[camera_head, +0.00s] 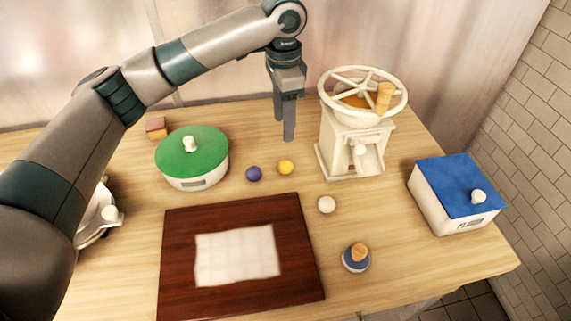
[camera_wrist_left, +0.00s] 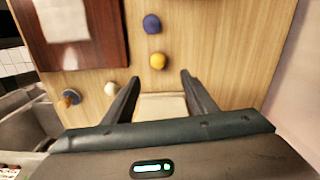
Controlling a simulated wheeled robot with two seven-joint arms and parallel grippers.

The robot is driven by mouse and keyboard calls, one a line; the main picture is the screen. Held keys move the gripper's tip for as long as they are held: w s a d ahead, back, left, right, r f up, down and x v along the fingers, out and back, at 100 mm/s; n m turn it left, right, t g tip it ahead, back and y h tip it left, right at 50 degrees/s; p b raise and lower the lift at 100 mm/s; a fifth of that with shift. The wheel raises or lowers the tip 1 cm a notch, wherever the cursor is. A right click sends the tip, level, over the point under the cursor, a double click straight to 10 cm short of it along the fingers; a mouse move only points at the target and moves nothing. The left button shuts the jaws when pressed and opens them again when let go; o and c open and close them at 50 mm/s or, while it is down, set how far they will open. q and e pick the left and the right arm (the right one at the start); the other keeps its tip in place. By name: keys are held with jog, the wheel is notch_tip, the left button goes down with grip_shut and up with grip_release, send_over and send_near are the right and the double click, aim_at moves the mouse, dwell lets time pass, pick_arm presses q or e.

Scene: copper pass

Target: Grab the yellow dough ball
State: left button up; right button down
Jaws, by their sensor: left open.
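The yellow dough ball (camera_head: 286,167) lies on the wooden table, just right of a purple ball (camera_head: 254,173). In the left wrist view the yellow ball (camera_wrist_left: 158,61) sits beyond the fingertips, roughly between their lines, with the purple ball (camera_wrist_left: 152,23) past it. My left gripper (camera_head: 287,138) points down above the table, behind the yellow ball and apart from it. Its fingers (camera_wrist_left: 159,82) are spread and nothing shows held between them. My right gripper is not in view.
A white mill (camera_head: 341,143) with a handwheel stands close to the right of my left gripper. A green-lidded pot (camera_head: 210,153) is to the left. A dark red board (camera_head: 182,253), a white ball (camera_head: 326,204), a blue stamp (camera_head: 353,264) and a blue-lidded box (camera_head: 437,208) are nearer.

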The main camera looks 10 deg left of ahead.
pick_arm(q)
jog(key=p, duration=0.2)
send_over(285, 162)
jog(key=f, duration=0.9)
jog(key=shift+w+a, duration=0.1)
jog(key=shift+a, duration=0.1)
jog(key=shift+d+f+p, duration=0.1)
jog(key=shift+f+p, duration=0.45)
jog(key=shift+p, duration=0.15)
notch_tip(285, 162, down, 3)
jog(key=shift+d+f+p, duration=0.1)
jog(key=shift+p, duration=0.6)
jog(key=shift+f, duration=0.45)
